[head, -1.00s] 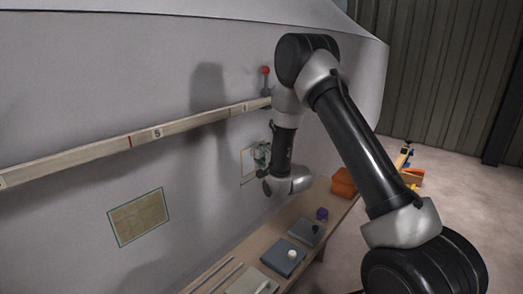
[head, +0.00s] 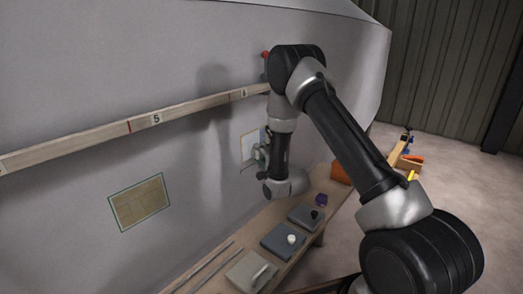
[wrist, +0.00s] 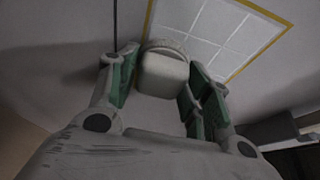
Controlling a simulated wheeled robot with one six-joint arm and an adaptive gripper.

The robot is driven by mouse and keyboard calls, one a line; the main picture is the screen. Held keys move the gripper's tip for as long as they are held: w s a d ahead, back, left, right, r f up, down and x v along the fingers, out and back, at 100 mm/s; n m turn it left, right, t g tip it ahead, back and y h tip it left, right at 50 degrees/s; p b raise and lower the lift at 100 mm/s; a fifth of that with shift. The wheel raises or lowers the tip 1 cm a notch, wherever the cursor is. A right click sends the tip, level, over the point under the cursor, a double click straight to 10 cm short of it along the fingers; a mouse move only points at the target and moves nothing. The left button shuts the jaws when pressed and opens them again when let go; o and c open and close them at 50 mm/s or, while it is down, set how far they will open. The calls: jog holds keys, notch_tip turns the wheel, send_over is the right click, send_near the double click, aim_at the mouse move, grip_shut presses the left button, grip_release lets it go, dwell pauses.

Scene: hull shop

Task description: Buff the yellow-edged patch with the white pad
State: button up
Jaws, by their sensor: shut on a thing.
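The yellow-edged patch (head: 249,142) is on the grey hull wall, below the long rail. In the wrist view the patch (wrist: 215,30) fills the top, pale with a light grid inside its yellow border. My gripper (wrist: 160,88) is shut on the white pad's (wrist: 164,70) pale block between green-lined fingers. The pad's rounded far edge overlaps the lower part of the patch in the picture; I cannot tell whether it touches the surface. In the head view my gripper (head: 260,156) is at the patch's lower right, its fingers small and partly hidden.
A green-edged tan patch (head: 140,202) is further left on the hull. A numbered rail (head: 190,111) crosses above both patches. Below, a bench (head: 222,264) holds several pads with knobs or handles, a purple item (head: 321,200) and an orange bin (head: 341,173).

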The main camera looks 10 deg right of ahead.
jog(key=shift+f, duration=1.75)
jog(key=o, duration=0.4)
jog(key=c, duration=0.4)
jog(key=shift+s, duration=0.1)
jog(key=shift+s+d, duration=0.35)
